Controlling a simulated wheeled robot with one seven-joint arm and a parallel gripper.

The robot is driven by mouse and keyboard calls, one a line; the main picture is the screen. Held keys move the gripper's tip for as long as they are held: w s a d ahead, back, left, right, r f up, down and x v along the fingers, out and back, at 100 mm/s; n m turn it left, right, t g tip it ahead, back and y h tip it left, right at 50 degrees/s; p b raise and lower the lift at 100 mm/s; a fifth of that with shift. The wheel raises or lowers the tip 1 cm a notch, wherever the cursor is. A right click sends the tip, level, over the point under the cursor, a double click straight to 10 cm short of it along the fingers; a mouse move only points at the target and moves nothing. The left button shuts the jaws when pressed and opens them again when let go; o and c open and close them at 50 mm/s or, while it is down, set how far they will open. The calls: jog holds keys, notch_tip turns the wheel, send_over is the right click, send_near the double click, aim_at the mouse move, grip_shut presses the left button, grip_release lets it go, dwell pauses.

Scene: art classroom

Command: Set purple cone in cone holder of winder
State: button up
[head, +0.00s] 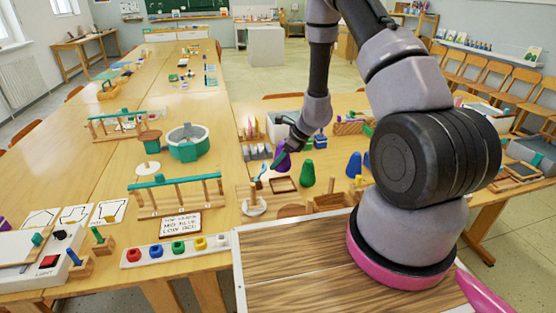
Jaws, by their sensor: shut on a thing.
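The purple cone (283,162) hangs at my gripper (279,154), over the right-hand table. My gripper is shut on the cone, near its upper part. The fingertips are small and partly merged with the cone in the head view. A white disc with an upright post (255,208) stands in front and to the left of the cone, apart from it. It may be part of the winder, but I cannot tell for sure which piece is the cone holder.
A green cone (307,173) stands just right of the purple one, with blue cones (354,165) further right. A shallow wooden tray (284,184) lies below the gripper. A teal-railed wooden rack (176,182) and a round teal tub (188,150) stand to the left.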

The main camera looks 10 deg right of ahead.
jog(key=shift+w+f, duration=0.1)
jog(key=shift+f, duration=0.05)
jog(key=shift+f, duration=2.15)
jog(key=shift+f, duration=0.75)
jog(key=shift+f, duration=0.45)
jog(key=shift+f, duration=0.45)
dwell(0.9)
dwell(0.3)
jog(key=o, duration=1.6)
jog(key=shift+c, duration=0.2)
jog(key=v, duration=1.1)
